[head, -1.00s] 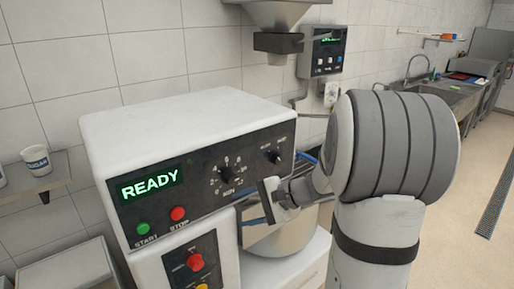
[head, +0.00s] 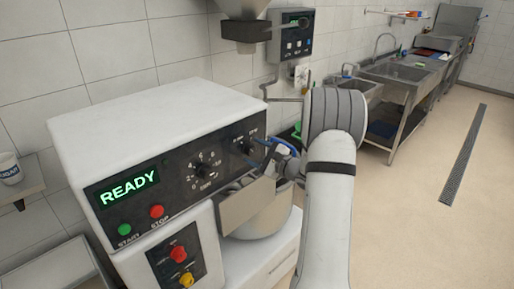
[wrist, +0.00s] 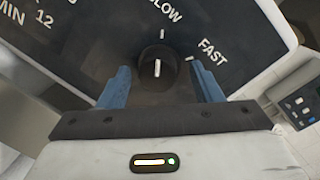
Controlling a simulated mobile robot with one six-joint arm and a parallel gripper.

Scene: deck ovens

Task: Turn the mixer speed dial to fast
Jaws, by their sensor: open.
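The mixer speed dial (wrist: 158,66) is a small round black knob with a white pointer line. In the wrist view its pointer points up the picture, toward the tick by the word SLOW; the FAST label (wrist: 212,51) lies to its right. In the head view the dial (head: 248,145) sits at the right end of the mixer's black panel. My gripper (wrist: 159,72) is open, its two blue fingers on either side of the dial with gaps visible. It also shows in the head view (head: 264,152), close in front of the panel.
The mixer panel also carries a larger timer dial (head: 203,170), a READY display (head: 129,187), a green start button (head: 124,229) and a red stop button (head: 157,211). A metal bowl (head: 262,212) is below my gripper. Open floor lies to the right.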

